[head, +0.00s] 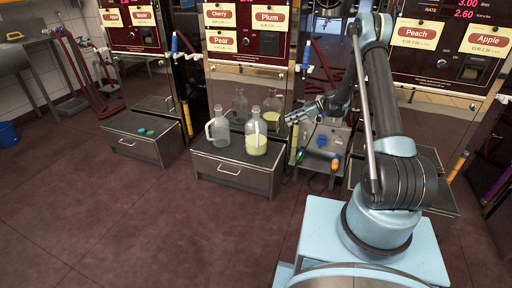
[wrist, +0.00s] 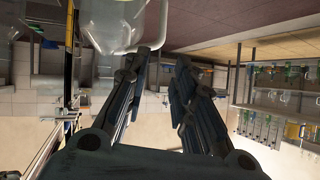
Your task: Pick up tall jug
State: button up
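The middle drawer box (head: 235,172) stands before a shiny panel that mirrors the jugs. A left drawer box (head: 138,140) carries small green items. A grey unit (head: 322,145) with blue and orange nozzles stands under my arm. Red pump fronts line the back. The floor in front is clear.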

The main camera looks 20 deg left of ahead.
notch_tip(320, 180, down, 7)
jog(key=a+n+y, duration=0.1)
jog(key=a+n, duration=0.1)
jog(key=g, duration=0.1)
send_near(258, 146)
jog(key=a, duration=0.4)
jog(key=shift+s+x, duration=0.15)
jog(key=shift+x, duration=1.35)
jog(key=shift+s+x, duration=0.1)
jog(key=shift+x, duration=1.4)
jog(key=shift+r, duration=0.15)
grip_shut()
